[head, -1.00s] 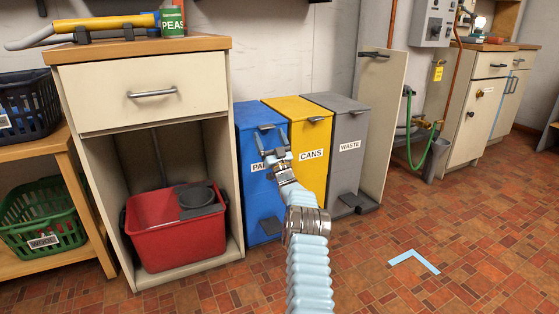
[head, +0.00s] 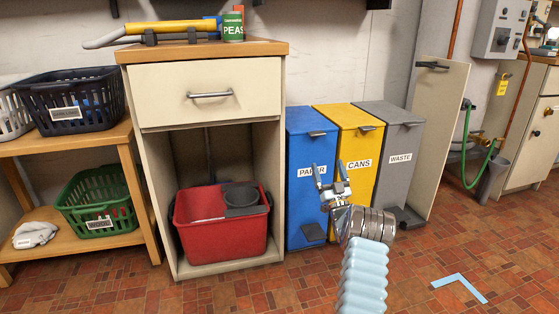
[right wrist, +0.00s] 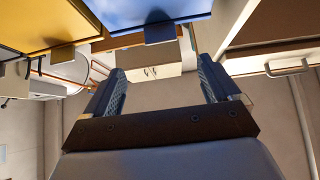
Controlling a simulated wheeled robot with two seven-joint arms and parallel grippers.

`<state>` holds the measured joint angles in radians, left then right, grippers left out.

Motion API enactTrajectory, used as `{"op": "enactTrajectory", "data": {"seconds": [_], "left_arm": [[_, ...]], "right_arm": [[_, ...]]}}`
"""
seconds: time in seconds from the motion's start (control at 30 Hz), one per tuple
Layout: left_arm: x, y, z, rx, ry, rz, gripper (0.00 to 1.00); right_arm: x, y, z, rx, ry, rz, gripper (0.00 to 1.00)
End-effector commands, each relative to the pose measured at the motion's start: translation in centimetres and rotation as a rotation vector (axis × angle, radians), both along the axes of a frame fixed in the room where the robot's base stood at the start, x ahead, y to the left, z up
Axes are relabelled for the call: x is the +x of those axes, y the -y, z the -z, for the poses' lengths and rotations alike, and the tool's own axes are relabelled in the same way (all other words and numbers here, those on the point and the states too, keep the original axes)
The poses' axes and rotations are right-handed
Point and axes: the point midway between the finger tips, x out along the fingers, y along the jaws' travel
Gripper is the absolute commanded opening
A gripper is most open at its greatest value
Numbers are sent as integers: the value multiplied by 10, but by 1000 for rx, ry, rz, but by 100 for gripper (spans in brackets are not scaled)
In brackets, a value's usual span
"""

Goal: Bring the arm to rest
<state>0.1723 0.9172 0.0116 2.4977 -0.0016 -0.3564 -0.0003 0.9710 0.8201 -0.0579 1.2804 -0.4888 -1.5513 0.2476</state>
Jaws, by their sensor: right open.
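My right gripper (head: 329,170) is open and empty, in front of the blue PAPER bin (head: 307,205) and the yellow CANS bin (head: 362,125) in the head view. Its pale blue sleeved arm comes up from the bottom edge. In the right wrist view the two fingers of the right gripper (right wrist: 163,78) stand wide apart with nothing between them. No contact with the bins can be made out. My left gripper is not in view.
A grey WASTE bin (head: 404,135) stands right of the yellow one. Left are a cabinet (head: 205,85) with a red bucket (head: 220,235) inside, and a shelf (head: 130,205) holding baskets. Tiled floor is open at the lower right, with a blue corner mark (head: 460,284).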

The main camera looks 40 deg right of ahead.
Motion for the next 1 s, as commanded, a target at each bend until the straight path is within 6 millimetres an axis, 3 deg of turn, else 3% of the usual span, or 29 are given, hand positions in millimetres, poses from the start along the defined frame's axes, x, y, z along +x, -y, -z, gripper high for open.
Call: {"op": "enactTrajectory", "data": {"seconds": [0.27,0.37,0.47,0.6,0.73,0.87,1.0], "left_arm": [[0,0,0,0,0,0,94],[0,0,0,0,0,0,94],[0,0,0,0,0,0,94],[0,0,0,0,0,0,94],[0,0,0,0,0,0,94],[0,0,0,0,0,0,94],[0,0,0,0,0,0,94]], "right_arm": [[4,-2,4,13,-7,-3,89],[22,-16,25,84,-51,-18,89],[55,-47,70,223,-150,-48,89],[100,-126,152,450,-369,-117,89],[116,-215,223,622,-600,-193,89],[105,-313,284,756,-853,-278,89],[64,-418,334,861,-1146,-369,89]]}}
